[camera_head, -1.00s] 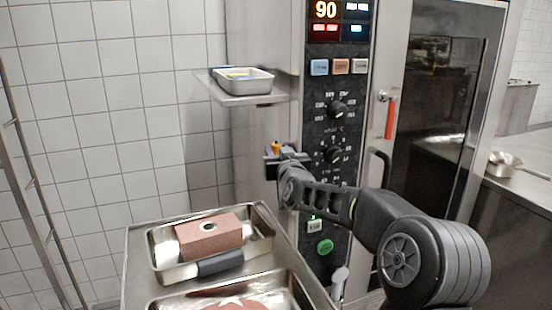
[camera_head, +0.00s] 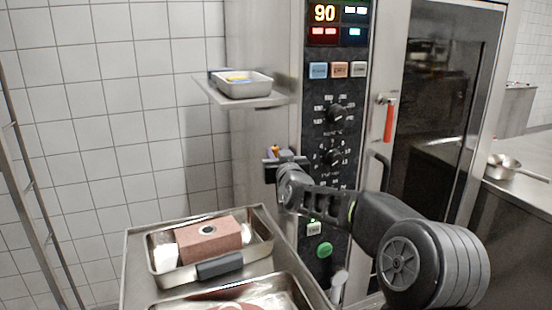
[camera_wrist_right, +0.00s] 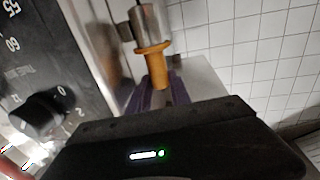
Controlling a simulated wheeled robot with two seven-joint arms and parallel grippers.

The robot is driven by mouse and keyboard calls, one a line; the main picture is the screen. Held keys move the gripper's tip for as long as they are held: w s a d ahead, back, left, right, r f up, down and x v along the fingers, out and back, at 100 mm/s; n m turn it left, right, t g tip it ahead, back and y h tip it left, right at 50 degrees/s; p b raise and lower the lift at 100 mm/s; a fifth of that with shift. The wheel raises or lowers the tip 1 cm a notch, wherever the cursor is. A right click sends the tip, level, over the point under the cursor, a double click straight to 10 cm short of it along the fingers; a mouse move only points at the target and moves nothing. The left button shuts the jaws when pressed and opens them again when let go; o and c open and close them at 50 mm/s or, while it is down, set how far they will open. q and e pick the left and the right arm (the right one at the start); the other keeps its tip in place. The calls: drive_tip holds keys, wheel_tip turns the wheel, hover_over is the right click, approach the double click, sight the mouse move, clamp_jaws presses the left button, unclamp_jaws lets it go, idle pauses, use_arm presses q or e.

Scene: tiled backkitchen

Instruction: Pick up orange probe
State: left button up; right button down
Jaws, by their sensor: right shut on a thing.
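The orange probe (camera_wrist_right: 154,62) is in the right wrist view, with its orange grip below a metal cylinder fixed at the oven's side. My right gripper (camera_wrist_right: 158,92) has its purple-grey fingers closed around the lower end of the orange grip. In the head view the right gripper (camera_head: 275,157) is beside the left edge of the oven's control panel, and a small bit of orange shows at its tip. Its fingers partly hide the probe there. The probe's upper end still meets the metal cylinder. My left gripper is not in view.
The oven's control panel (camera_head: 330,140) with knobs is close to my right wrist. A wall shelf (camera_head: 245,101) bears a small metal tray (camera_head: 244,86). A cart below holds a metal pan (camera_head: 160,272) with a reddish-brown block (camera_head: 208,240). White tiled wall is behind.

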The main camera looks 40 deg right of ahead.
drive_tip(key=shift+r, duration=0.1)
drive_tip(key=shift+w+a+r, duration=0.1)
drive_tip(key=shift+a+r, duration=0.15)
drive_tip(key=shift+r, duration=0.15)
wheel_tip(320, 180, up, 6)
drive_tip(key=p, duration=0.1)
drive_tip(key=w+a+p, duration=0.1)
drive_tip(key=w+a, duration=0.2)
drive_tip(key=a, duration=0.6)
drive_tip(key=w+a+p, duration=0.2)
drive_tip(key=w+a, duration=0.1)
drive_tip(key=a, duration=0.6)
drive_tip(key=shift+a, duration=0.3)
drive_tip(key=shift+s, duration=0.1)
